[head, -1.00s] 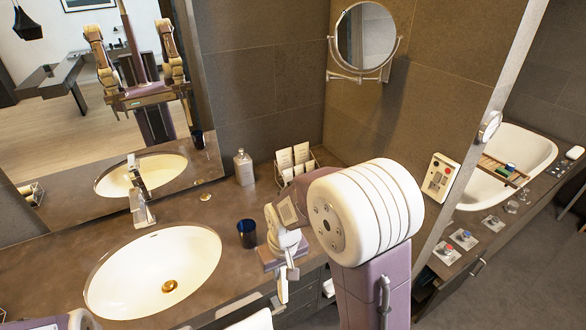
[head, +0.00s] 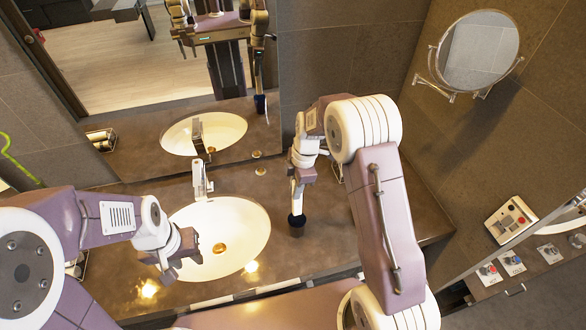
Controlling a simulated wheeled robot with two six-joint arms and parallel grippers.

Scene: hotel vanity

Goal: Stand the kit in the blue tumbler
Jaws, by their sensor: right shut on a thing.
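The dark blue tumbler (head: 297,223) is on the brown counter, right of the sink. My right gripper (head: 297,211) points straight down at it and is shut on its upper part, covering most of the rim. Whether the tumbler's base touches the counter is hard to tell. My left gripper (head: 176,270) hangs over the left front edge of the sink, with its fingers apart and nothing seen between them. I cannot make out the kit; a small rack (head: 76,266) at the left, partly behind my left arm, has contents too small to identify.
The white oval sink (head: 240,215) with its faucet (head: 202,182) lies between my grippers. A wall mirror (head: 160,75) stands behind the counter, and a round mirror (head: 478,50) juts out at right. Counter around the tumbler is mostly clear.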

